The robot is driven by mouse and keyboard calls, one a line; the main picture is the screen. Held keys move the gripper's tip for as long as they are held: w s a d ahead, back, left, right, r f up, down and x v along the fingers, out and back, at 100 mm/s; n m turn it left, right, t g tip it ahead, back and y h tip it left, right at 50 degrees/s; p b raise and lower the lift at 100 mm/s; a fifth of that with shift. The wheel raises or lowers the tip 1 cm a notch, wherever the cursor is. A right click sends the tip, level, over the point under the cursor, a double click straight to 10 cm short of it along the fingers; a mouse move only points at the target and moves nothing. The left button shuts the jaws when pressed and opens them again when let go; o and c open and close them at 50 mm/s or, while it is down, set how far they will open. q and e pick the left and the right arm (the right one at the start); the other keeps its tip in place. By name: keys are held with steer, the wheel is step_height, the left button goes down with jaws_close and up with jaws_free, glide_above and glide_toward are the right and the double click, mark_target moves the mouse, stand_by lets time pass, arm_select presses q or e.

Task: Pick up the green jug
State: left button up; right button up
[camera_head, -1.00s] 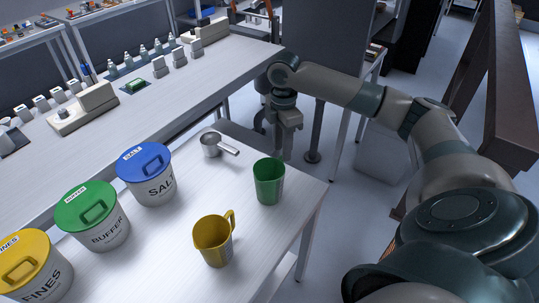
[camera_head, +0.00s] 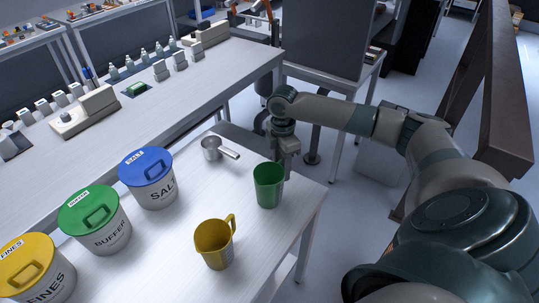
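The green jug (camera_head: 268,186) stands upright on the white table (camera_head: 180,251), near its right edge. No handle of it shows from here. My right gripper (camera_head: 288,166) points down just behind the green jug, beyond the table's far right edge in the picture. Its fingertips are partly hidden behind the jug's rim, so I cannot tell whether it is open or shut, or whether it touches the jug. My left gripper is not in view.
A yellow jug (camera_head: 214,244) with its handle to the right stands in front of the green jug. A metal scoop (camera_head: 213,149) lies behind left. Lidded tubs marked SALT (camera_head: 149,180), BUFFER (camera_head: 95,222) and FINES (camera_head: 36,271) line the table's left side.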

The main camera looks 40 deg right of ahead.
steer(key=shift+d+f+p, duration=0.1)
steer(key=shift+f+p, duration=0.4)
steer(key=shift+f, duration=1.45)
jaws_close()
